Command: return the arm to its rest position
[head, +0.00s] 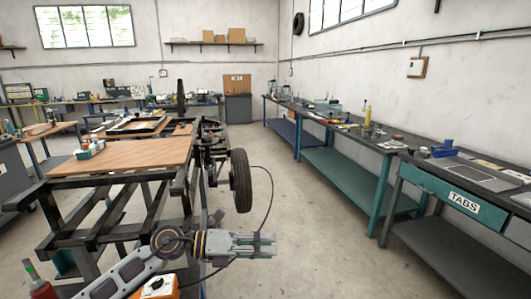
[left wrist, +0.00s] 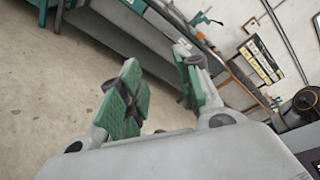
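My left arm (head: 130,272) reaches in from the bottom left of the head view. My left gripper (head: 265,244) points right, in front of the black frame and wheel. In the left wrist view its two green-padded fingers (left wrist: 162,88) stand apart with nothing between them, so it is open and empty. My right gripper is in neither view.
A black metal frame (head: 110,205) with a wooden top (head: 128,153) stands at left, its black wheel (head: 241,180) just beyond my gripper. A green bench (head: 345,175) and a bench marked TABS (head: 463,203) line the right wall. The floor between (head: 310,230) is clear.

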